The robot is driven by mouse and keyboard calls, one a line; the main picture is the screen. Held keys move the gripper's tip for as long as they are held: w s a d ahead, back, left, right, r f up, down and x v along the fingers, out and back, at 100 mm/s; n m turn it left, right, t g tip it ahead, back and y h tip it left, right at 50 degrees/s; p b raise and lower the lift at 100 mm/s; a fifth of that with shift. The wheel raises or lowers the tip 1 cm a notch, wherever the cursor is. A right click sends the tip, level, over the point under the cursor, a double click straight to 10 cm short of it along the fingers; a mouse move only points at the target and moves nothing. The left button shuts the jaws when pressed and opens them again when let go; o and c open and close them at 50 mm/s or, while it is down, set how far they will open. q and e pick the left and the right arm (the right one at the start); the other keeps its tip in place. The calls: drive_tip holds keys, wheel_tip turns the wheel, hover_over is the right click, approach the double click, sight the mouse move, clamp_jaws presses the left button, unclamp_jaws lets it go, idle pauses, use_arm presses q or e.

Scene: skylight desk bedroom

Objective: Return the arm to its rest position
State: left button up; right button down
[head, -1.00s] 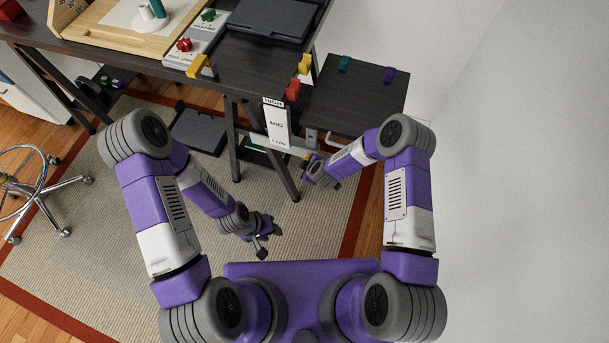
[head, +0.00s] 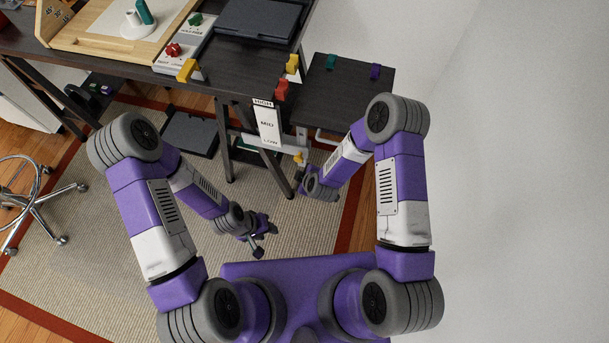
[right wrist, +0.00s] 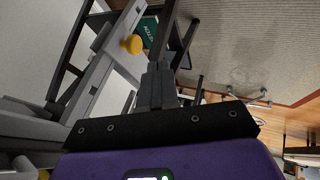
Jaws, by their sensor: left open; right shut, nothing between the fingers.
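My left arm comes in from the left in the head view. Its gripper (head: 264,241) is open and empty above the rug, in front of my base. My right arm is bent, and its gripper (head: 303,182) is beside the desk leg, below the HIGH/MID/LOW plate (head: 267,125). In the right wrist view the right gripper's fingers (right wrist: 156,85) are shut together with nothing between them. A yellow knob (right wrist: 132,44) is beyond the fingertips, apart from them. It also shows in the head view (head: 300,157), just above the right gripper.
The dark desk (head: 240,75) carries a wooden tray, control boxes and a black pad. A lower side table (head: 335,105) holds teal and purple clips. A wheeled chair (head: 30,205) is at the left. A wall stands close on the right. The rug (head: 100,225) has open floor space.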

drive_tip(key=shift+v, duration=0.8)
drive_tip(key=s+d+m+g, duration=0.3)
drive_tip(key=s+m, duration=0.5)
drive_tip(key=s+d+m+g+y, duration=0.1)
drive_tip(key=s+d+m+g, duration=0.2)
drive_tip(key=s+m, duration=0.5)
drive_tip(key=shift+s+f+y, duration=0.3)
drive_tip(key=shift+s+f, duration=0.05)
drive_tip(key=shift+s, duration=0.2)
idle(0.5)
